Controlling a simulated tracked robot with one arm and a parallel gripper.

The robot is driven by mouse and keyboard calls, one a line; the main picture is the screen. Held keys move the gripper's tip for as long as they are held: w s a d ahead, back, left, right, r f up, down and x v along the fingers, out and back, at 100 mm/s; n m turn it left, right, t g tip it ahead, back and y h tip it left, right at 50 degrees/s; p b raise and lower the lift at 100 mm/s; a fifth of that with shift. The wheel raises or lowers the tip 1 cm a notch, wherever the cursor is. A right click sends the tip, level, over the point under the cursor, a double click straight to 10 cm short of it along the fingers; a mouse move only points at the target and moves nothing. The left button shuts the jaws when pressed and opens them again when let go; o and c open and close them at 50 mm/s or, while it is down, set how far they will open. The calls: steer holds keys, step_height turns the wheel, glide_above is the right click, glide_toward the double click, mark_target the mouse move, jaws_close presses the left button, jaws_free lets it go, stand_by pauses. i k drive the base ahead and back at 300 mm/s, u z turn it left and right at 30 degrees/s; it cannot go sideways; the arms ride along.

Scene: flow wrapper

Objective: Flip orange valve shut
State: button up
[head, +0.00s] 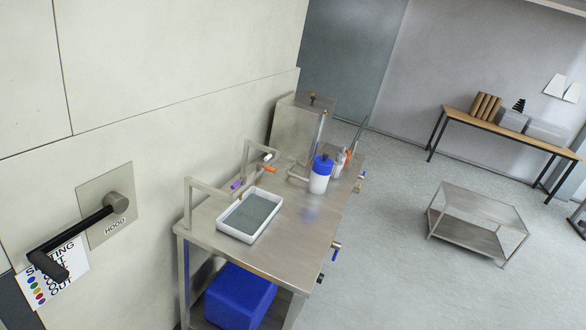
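A small orange handle (270,169) shows near the back left of a steel bench, close to a metal pipe frame (247,158). A second small orange part (348,153) shows further back, by the bottles. Both are too small to tell whether either valve is open or shut. A purple handle (237,184) and a white-ended part (267,157) are close to the first orange one. My gripper is not in view.
The steel bench (290,240) holds a white tray (225,232) and a blue-capped bottle (320,174). Small fittings stick out from its right edge. A black lever on a HOOD plate (117,188) is on the left wall. Floor is clear between the bench and a low steel table (478,208).

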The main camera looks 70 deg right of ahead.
mark_target(259, 165)
steer(key=z, duration=1.5)
steer(key=k, duration=1.35)
steer(key=z, duration=0.2)
steer(key=i, duration=0.6)
steer(key=z, duration=0.75)
steer(key=i, duration=1.25)
steer(key=u, duration=0.45)
steer(key=i, duration=1)
steer(key=u, duration=0.75)
steer(key=k, duration=0.15)
steer(key=z, duration=0.05)
